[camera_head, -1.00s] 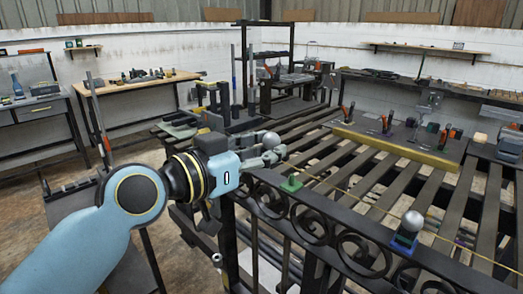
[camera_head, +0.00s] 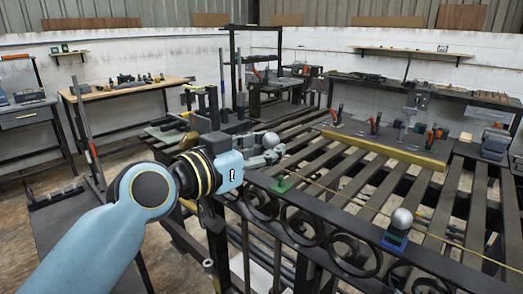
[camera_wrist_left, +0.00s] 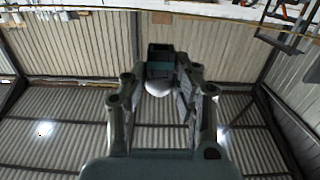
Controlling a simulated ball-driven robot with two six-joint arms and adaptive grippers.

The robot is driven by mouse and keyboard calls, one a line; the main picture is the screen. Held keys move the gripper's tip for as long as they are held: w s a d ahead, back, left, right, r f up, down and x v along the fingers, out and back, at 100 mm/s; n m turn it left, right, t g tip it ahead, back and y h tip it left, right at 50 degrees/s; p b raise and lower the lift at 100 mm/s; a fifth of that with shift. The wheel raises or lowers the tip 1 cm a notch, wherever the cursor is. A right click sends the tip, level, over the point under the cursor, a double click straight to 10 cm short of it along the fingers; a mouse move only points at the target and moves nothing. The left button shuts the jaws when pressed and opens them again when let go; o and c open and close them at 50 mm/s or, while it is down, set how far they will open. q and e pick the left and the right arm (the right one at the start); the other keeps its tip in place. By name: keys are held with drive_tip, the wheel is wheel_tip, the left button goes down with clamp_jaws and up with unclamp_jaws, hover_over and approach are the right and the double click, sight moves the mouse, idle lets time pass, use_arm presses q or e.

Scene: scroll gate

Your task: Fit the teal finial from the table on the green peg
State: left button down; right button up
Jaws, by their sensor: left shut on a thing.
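My left gripper (camera_head: 266,152) is shut on the teal finial, whose round grey ball (camera_head: 270,140) shows between the fingers. In the left wrist view the teal finial (camera_wrist_left: 160,68) has a dark square socket, a teal band and a pale ball, held between both fingers (camera_wrist_left: 164,98). The green peg (camera_head: 282,184) stands on a green base on the gate's top rail, below and slightly right of the gripper. The finial is above the rail and apart from the peg. My right gripper is not in view.
The black scroll gate (camera_head: 340,243) runs toward the lower right. A ball finial on a blue base (camera_head: 396,232) stands on its rail. Behind is a slatted table (camera_head: 375,188) with a yellow bar (camera_head: 385,150). A thin yellow line crosses behind the rail.

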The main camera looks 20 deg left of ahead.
sight(276, 189)
use_arm(q)
drive_tip(key=shift+w+d+f, duration=0.15)
drive_tip(key=shift+w+d, duration=0.1)
drive_tip(key=shift+w, duration=0.35)
drive_tip(key=shift+b+x, duration=0.5)
drive_tip(key=shift+x, duration=0.55)
drive_tip(key=shift+f+b, duration=0.95)
drive_tip(key=shift+f, duration=0.45)
drive_tip(key=shift+f, duration=0.1)
drive_tip(key=shift+f, duration=0.1)
drive_tip(key=shift+f+b, duration=0.8)
drive_tip(key=shift+b, duration=0.15)
drive_tip(key=shift+f+b, duration=0.9)
drive_tip(key=c, duration=1)
unclamp_jaws()
drive_tip(key=shift+o, duration=0.2)
